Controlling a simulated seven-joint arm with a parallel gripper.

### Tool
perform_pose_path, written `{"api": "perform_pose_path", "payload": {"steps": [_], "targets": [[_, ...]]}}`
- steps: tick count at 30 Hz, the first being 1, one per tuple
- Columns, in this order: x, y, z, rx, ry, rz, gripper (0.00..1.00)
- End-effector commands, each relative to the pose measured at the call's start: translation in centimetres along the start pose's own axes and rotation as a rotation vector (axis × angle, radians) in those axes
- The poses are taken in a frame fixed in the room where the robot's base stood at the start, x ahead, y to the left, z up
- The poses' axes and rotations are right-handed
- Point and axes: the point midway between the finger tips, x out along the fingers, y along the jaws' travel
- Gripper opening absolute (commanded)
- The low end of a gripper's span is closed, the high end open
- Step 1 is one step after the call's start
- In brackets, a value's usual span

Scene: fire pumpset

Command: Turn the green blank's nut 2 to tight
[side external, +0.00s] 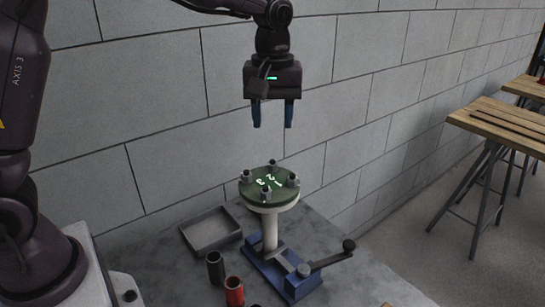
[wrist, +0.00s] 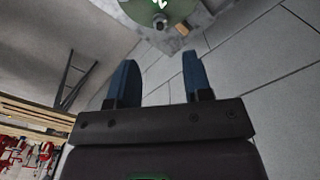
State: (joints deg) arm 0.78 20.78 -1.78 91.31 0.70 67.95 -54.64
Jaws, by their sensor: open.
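The green blank (side external: 268,187) is a round disc lying level on a pale post, with glowing digits on its top. Several nuts stand around its rim: one at the back (side external: 272,166), one at the left (side external: 246,177), one at the right (side external: 293,180) and one at the front (side external: 266,194). Which nut is number 2 I cannot tell for sure. My gripper (side external: 272,125) hangs above the blank, open and empty, its two blue fingers pointing down and apart from the nuts. In the wrist view the blank (wrist: 150,8) is cut off at the top edge, with one nut (wrist: 160,22) showing beyond the fingers.
The post stands on a blue vise-like base (side external: 285,272) with a dark-knobbed handle (side external: 335,256). A grey tray (side external: 210,232) lies left of it. A black cup (side external: 215,268) and a red cup (side external: 234,291) stand in front. A block wall rises close behind.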

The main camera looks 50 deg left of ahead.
Motion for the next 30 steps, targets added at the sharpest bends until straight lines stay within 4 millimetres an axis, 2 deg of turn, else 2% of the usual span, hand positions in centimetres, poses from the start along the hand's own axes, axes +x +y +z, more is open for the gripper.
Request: {"api": "perform_pose_path", "payload": {"steps": [1,6,12,18,26,30], "targets": [[1.2,-0.1,0.1,0.000,-0.004,-0.005,0.46],[4.8,-0.1,0.1,0.001,-0.003,-0.004,0.46],[7.8,0.0,0.0,0.002,-0.002,-0.001,0.46],[8.9,0.0,0.0,0.002,0.000,0.001,0.46],[9.0,0.0,0.0,0.002,0.000,0.001,0.46],[9.0,0.0,0.0,0.002,0.000,0.001,0.14]]}}
